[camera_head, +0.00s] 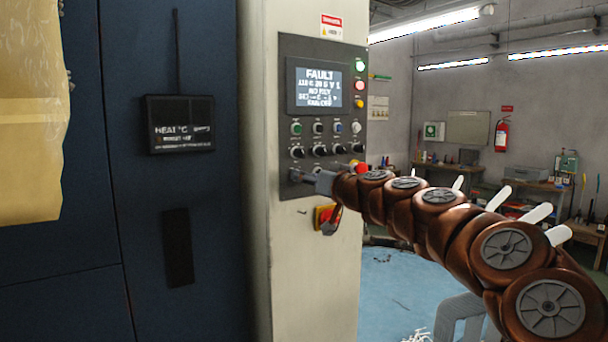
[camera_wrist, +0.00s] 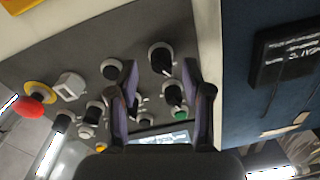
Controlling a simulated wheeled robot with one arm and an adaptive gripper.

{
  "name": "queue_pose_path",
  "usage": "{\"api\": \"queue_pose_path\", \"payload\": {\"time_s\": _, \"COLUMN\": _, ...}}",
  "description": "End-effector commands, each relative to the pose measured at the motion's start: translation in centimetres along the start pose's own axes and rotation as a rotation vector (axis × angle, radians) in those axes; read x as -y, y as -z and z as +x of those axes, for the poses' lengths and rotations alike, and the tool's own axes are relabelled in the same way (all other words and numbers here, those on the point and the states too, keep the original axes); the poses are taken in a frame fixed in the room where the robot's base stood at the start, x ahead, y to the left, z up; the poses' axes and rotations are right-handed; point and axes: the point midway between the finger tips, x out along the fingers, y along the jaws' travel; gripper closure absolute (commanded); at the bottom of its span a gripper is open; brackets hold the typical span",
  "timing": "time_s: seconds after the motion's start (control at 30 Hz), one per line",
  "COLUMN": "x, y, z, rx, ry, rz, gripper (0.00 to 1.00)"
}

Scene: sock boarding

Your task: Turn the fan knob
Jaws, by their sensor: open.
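The grey control panel (camera_head: 287,120) carries a row of black knobs along its lower part. No label marks one as the fan knob legibly. My gripper (camera_head: 298,176) is close to the panel's lower-left area, just below that knob in the head view. In the wrist view my gripper (camera_wrist: 160,72) is open, with one finger on each side and nothing clearly gripped. Contact with the knob cannot be told.
A lit screen (camera_head: 319,87) reads FAULT above the knobs. A red emergency button (camera_head: 361,167) is at the panel's lower right, near my arm. A red-and-yellow switch (camera_head: 325,214) sits below the panel. A dark blue cabinet (camera_head: 60,150) stands left.

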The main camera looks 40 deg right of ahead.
Motion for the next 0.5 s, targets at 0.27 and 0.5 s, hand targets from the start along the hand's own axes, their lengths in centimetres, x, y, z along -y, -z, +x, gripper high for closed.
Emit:
{"api": "queue_pose_path", "payload": {"time_s": 0.27, "x": 0.2, "y": -0.21, "z": 1.16, "rx": 0.003, "ry": 0.004, "rz": 0.001, "gripper": 0.5}}
{"api": "queue_pose_path", "payload": {"time_s": 0.5, "x": 0.25, "y": -0.2, "z": 1.14, "rx": 0.003, "ry": 0.005, "rz": 0.0, "gripper": 0.57}}
